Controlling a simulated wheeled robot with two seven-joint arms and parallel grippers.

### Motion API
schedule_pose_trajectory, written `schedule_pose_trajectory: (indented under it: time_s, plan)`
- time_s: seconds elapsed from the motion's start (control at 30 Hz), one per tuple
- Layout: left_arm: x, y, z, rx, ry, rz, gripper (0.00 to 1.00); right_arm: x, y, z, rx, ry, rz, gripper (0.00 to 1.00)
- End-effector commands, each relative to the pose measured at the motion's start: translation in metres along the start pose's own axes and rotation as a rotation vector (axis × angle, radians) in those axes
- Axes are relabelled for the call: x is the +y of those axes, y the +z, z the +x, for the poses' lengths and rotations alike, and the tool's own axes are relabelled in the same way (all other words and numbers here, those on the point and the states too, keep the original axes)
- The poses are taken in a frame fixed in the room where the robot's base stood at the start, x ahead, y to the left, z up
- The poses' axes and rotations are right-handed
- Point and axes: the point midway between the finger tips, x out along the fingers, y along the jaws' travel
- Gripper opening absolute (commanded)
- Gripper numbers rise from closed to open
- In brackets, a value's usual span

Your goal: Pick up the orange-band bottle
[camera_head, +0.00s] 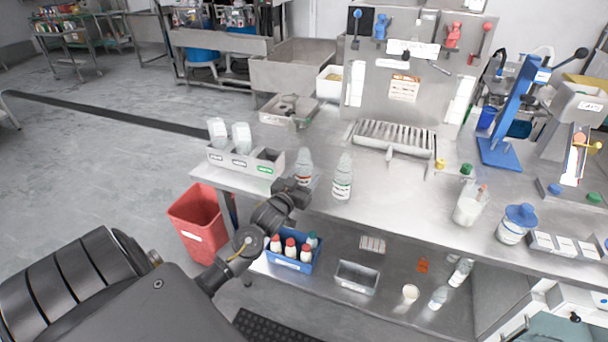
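A clear bottle with an orange-red band (304,167) stands upright on the metal workbench near its front left. A second clear bottle (343,178), with a black-and-white label, stands just to its right. My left gripper (296,187) is dark and reaches in from the lower left. It is at the lower front of the orange-band bottle and hides part of it. I cannot tell whether its fingers touch the bottle, or whether they are open or shut. My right gripper is out of view.
A slatted metal tray (393,137) lies behind. A blue crate of bottles (291,264) is on the lower shelf. Bench space (400,190) right of the bottles is clear.

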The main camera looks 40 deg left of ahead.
Motion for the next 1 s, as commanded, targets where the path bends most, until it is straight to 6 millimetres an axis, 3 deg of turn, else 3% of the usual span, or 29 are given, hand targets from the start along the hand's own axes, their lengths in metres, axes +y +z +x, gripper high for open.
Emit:
schedule_pose_trajectory:
  time_s: [0.03,0.2,0.57,0.73,1.0]
  plan:
    - [0.000,0.000,0.000,0.000,0.000,0.000,0.47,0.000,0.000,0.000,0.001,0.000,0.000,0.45]
    - [0.000,0.000,0.000,0.000,0.000,0.000,0.28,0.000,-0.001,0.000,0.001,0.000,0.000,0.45]
    - [0.000,-0.007,0.000,0.001,0.000,0.000,0.28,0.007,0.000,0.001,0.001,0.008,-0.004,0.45]
    - [0.000,-0.035,0.000,0.007,0.001,0.001,0.28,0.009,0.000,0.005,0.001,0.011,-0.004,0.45]
    - [-0.008,-0.096,-0.055,0.003,0.002,0.004,0.28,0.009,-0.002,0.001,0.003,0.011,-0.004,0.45]
